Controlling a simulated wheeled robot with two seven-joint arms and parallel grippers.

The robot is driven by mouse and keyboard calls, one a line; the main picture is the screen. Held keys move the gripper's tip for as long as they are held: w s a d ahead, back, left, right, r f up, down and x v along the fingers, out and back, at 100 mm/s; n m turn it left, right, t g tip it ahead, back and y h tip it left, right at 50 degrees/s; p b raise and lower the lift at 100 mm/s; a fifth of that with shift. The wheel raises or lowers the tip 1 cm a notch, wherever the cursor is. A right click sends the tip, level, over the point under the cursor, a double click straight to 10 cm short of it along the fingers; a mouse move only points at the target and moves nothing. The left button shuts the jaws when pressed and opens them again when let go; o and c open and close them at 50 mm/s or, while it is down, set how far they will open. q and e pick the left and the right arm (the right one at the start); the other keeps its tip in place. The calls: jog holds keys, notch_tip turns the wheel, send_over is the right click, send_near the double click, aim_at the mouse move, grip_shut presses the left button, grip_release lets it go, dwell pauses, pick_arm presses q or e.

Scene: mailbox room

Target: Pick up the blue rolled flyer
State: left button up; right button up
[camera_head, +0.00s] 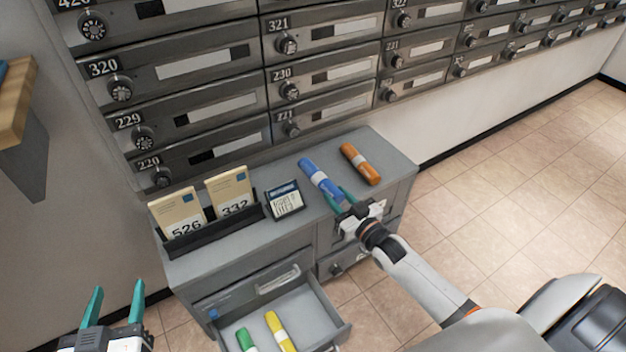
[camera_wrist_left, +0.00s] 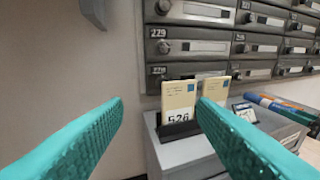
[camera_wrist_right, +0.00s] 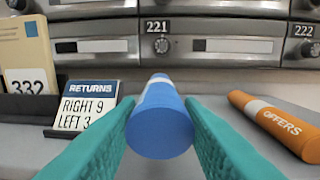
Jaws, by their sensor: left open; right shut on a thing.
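The blue rolled flyer (camera_head: 320,180) lies on the grey cabinet top (camera_head: 398,157), with a white band around it. In the right wrist view the flyer (camera_wrist_right: 160,125) sits end-on between the teal fingers. My right gripper (camera_head: 342,196) is shut on the flyer's near end; the flyer appears at the cabinet top, and whether it is lifted I cannot tell. My left gripper (camera_head: 118,302) is open and empty, low at the left of the head view, apart from the cabinet. Its fingers also show in the left wrist view (camera_wrist_left: 160,130).
An orange rolled flyer (camera_head: 360,163) lies right of the blue one. A small sign (camera_head: 284,199) and a rack (camera_head: 213,231) of numbered envelopes stand to the left. An open drawer (camera_head: 338,327) holds green and yellow rolls. Mailboxes (camera_head: 320,75) line the wall behind.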

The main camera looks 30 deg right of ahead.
jog(key=s, duration=0.1)
jog(key=s+p, duration=0.2)
jog(key=s, duration=0.1)
jog(key=shift+s+d, duration=0.1)
jog(key=shift+d, duration=0.15)
pick_arm(q)
jog(key=s+a+f+g+y, duration=0.2)
jog(key=s+f+g, duration=0.3)
jog(key=f+g, duration=0.2)
jog(key=shift+s+a+f, duration=0.2)
jog(key=shift+a+f, duration=0.2)
jog(key=shift+f, duration=0.2)
pick_arm(e)
jog(key=shift+s, duration=0.2)
